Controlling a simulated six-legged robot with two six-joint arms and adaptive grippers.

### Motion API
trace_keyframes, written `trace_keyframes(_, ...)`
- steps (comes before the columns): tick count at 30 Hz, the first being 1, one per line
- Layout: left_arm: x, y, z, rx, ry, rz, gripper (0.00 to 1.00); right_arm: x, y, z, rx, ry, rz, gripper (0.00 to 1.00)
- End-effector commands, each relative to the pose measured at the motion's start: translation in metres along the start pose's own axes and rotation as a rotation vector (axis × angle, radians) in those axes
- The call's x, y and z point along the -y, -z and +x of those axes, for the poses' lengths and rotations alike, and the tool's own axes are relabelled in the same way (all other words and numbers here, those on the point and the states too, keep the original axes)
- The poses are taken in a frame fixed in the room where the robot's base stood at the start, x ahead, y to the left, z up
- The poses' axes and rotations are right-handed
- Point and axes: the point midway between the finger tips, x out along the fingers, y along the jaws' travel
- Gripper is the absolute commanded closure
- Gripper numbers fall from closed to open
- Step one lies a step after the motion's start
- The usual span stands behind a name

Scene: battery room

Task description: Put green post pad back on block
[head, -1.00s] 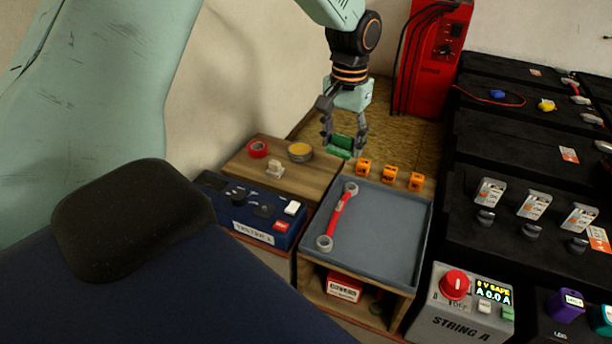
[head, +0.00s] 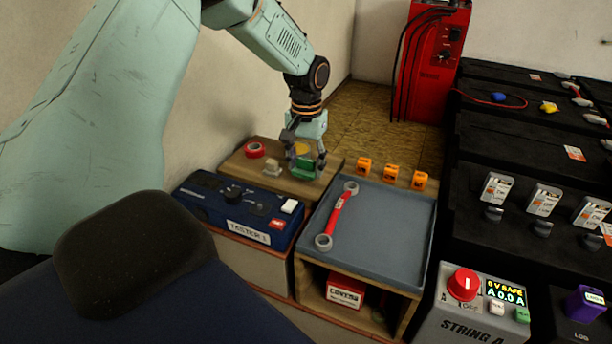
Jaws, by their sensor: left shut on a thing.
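My left gripper (head: 305,170) is shut on the green post pad (head: 306,169). It holds the pad low over the wooden shelf top (head: 325,179) behind the tester, in front of the yellow tape roll. I cannot tell whether the pad touches the wood. A small beige block (head: 272,168) sits on the same wood, just left of the gripper. My right gripper is not in view.
A red tape roll (head: 254,149) and a mostly hidden yellow roll (head: 301,148) lie nearby. The blue tester (head: 236,207) stands in front. A grey tray (head: 378,235) holds a red-handled wrench (head: 338,215). Orange clips (head: 391,172) line its back edge. Black batteries (head: 520,140) fill the right.

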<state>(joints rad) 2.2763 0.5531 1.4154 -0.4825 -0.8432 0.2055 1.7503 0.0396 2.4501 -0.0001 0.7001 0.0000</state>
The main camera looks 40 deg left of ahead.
Motion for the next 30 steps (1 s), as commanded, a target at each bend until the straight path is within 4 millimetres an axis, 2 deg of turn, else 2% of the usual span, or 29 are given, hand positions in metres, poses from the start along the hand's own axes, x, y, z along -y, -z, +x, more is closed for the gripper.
trace_keyframes(1, 0.0, 0.0, 0.013, 0.001, 0.001, 0.001, 0.76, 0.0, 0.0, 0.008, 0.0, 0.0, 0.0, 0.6)
trace_keyframes(4, 0.0, 0.0, 0.025, 0.001, 0.001, 0.001, 0.76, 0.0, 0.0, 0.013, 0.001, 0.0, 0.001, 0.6)
trace_keyframes(18, -0.001, 0.0, 0.029, -0.001, 0.001, 0.001, 0.76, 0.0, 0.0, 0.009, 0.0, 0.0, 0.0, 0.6)
trace_keyframes(19, -0.001, 0.0, 0.029, -0.002, 0.0, 0.001, 0.45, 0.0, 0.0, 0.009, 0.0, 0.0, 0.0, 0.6)
trace_keyframes(26, -0.001, 0.0, 0.029, -0.001, 0.0, 0.001, 0.25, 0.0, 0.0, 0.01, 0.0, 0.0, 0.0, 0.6)
trace_keyframes(30, -0.001, 0.0, 0.029, -0.001, 0.0, 0.001, 0.24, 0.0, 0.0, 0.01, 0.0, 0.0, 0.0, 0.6)
